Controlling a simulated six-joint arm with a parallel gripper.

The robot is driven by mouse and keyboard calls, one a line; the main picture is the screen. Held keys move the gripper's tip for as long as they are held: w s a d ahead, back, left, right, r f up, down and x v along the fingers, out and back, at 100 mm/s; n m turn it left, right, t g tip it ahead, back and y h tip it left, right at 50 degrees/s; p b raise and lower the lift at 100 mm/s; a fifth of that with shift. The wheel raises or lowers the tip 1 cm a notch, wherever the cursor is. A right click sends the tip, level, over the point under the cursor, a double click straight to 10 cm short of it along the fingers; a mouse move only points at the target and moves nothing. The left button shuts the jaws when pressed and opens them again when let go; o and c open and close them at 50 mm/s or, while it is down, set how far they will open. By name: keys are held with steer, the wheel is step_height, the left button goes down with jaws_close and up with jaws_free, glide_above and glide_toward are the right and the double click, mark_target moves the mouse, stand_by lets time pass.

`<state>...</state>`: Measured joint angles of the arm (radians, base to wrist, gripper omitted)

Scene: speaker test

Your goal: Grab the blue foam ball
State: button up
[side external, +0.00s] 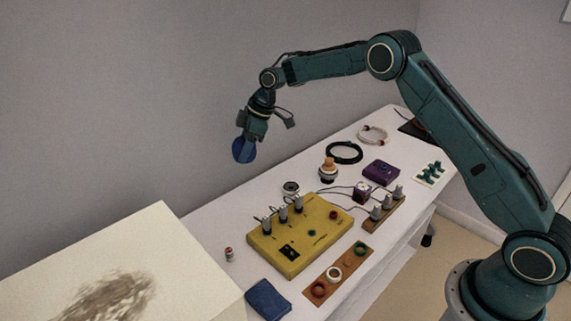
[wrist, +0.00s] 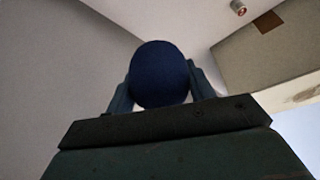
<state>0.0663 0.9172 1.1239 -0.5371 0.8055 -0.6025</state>
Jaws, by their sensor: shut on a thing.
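The blue foam ball (side external: 242,151) is held up in the air at the end of my arm, above and behind the far edge of the white table in the side view. My gripper (side external: 246,142) is shut on it. In the wrist view the ball (wrist: 159,75) sits between the two fingers of my gripper (wrist: 160,84), one on each side. The fingertips are partly hidden behind the ball. The ball touches nothing else that I can see.
A yellow box (side external: 290,247) with several knobs and wires stands on the white table (side external: 207,221). Around it are a wooden strip with rings (side external: 337,273), a blue cloth-like item (side external: 268,300), a purple box (side external: 381,172) and coiled cables (side external: 344,152). A pale block (side external: 120,250) stands at left.

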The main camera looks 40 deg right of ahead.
steer(key=shift+r, duration=0.6)
